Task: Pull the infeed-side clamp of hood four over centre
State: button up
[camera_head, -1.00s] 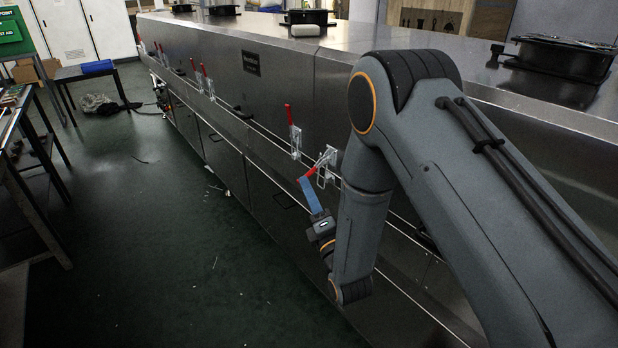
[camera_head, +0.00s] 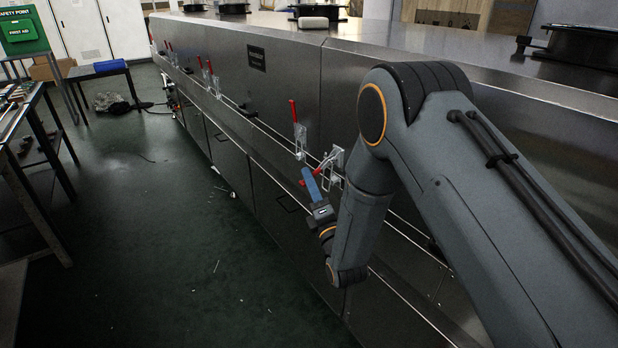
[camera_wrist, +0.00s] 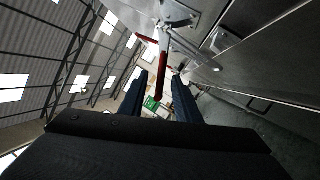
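A toggle clamp (camera_head: 333,163) with a silver body sits on the dryer's side, just left of my arm. Its red handle (camera_head: 318,175) points outward and slightly down, towards my gripper (camera_head: 309,172). In the wrist view the red handle (camera_wrist: 163,65) reaches down between the two blue fingers of my gripper (camera_wrist: 160,92). The fingers are apart, with a gap on both sides of the handle, so my gripper is open around it. Another clamp (camera_head: 299,132) to the left has its red handle upright. I cannot tell from any label which hood is four.
The long steel dryer (camera_head: 290,75) runs away to the back left, with more red-handled clamps (camera_head: 207,72) along it. A dark handle (camera_head: 245,112) sticks out from its side.

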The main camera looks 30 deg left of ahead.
jog(key=shift+x, duration=0.85)
jog(key=shift+d, duration=0.1)
grip_shut()
